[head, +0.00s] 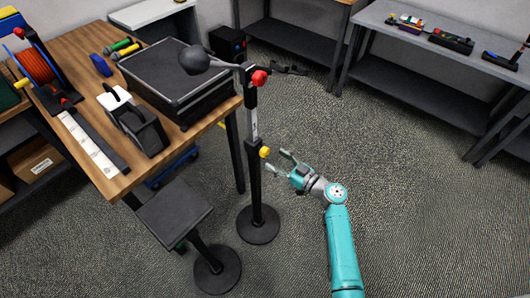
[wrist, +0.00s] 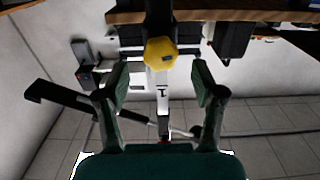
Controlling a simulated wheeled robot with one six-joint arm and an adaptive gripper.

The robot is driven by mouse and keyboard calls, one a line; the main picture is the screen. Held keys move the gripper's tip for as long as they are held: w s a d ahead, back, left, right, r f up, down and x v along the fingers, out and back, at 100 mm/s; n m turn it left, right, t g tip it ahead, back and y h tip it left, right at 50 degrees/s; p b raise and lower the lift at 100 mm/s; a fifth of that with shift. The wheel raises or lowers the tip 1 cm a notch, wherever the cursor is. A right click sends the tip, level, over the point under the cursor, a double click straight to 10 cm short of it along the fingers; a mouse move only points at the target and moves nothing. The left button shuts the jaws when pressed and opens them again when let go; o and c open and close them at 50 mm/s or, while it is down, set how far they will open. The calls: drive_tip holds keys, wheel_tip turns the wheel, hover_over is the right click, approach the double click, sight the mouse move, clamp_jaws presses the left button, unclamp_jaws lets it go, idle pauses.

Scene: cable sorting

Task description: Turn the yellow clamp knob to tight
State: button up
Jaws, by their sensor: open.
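The yellow clamp knob (head: 265,152) sits partway up a black stand (head: 256,185) with a round base. In the wrist view the yellow knob (wrist: 160,53) is faceted and centred left to right, just beyond the fingertips. My gripper (head: 278,163) is at the right of the stand at about knob height, fingers spread toward the knob. It is empty, and in the wrist view both fingers (wrist: 160,85) stand wide apart with the knob in line with the gap. I see no contact with the knob. Whether the clamp is tight cannot be told.
A red knob (head: 260,78) and a dark arm with a round head (head: 196,60) top the stand. A wooden workbench (head: 75,50) with a black case (head: 180,113) is behind left. A small stool (head: 173,214) stands left. Floor to the right is clear.

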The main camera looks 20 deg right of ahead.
sight(268, 154)
drive_tip(key=x, duration=0.5)
drive_tip(key=shift+w+a, duration=0.2)
drive_tip(key=shift+w, duration=0.15)
drive_tip(key=c, duration=1.2)
